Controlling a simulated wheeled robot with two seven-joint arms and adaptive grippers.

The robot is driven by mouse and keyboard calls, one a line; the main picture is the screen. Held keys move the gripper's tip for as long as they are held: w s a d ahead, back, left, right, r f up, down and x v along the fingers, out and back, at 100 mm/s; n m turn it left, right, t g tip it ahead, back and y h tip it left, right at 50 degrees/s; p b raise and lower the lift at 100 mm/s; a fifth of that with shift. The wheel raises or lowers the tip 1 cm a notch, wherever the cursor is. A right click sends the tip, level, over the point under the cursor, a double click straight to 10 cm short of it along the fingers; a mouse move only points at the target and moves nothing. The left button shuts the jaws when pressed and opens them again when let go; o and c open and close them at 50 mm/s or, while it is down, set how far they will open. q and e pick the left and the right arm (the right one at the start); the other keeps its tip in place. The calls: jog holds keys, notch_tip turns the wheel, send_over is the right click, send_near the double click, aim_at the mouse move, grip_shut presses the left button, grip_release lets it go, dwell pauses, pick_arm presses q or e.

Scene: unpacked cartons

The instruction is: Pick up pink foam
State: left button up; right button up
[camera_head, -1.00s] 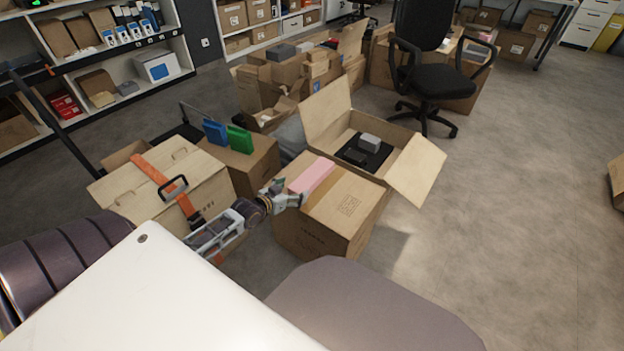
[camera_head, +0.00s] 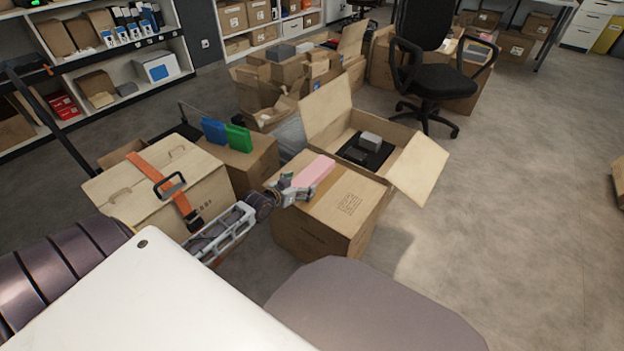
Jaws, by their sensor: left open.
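The pink foam (camera_head: 314,172) is a pale pink block lying on top of a closed cardboard carton (camera_head: 345,205) in the middle of the head view. My left gripper (camera_head: 293,189) is open at the near left end of the foam, over the carton's top. Its fingers overlap the foam's near end in the picture, and I cannot tell whether they touch it. My right gripper is not in view.
An open carton (camera_head: 417,168) with grey and black items stands behind the foam's carton. A carton with an orange strap (camera_head: 165,181) is at left. Blue (camera_head: 214,131) and green (camera_head: 238,139) boxes stand on another carton.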

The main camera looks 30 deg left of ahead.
pick_arm(q)
jog(key=shift+w+f, duration=0.1)
jog(key=shift+w, duration=0.15)
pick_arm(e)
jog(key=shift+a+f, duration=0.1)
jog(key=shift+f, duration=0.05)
pick_arm(q)
jog(key=shift+c, duration=0.8)
jog(key=c, duration=0.8)
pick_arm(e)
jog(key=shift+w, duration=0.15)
pick_arm(q)
jog(key=shift+r, duration=0.2)
jog(key=shift+r+p, duration=0.55)
jog(key=shift+r, duration=0.25)
notch_tip(320, 180, up, 7)
jog(key=p, duration=0.3)
jog(key=shift+f, duration=0.2)
jog(key=shift+r+p, duration=0.45)
jog(key=shift+r, duration=0.25)
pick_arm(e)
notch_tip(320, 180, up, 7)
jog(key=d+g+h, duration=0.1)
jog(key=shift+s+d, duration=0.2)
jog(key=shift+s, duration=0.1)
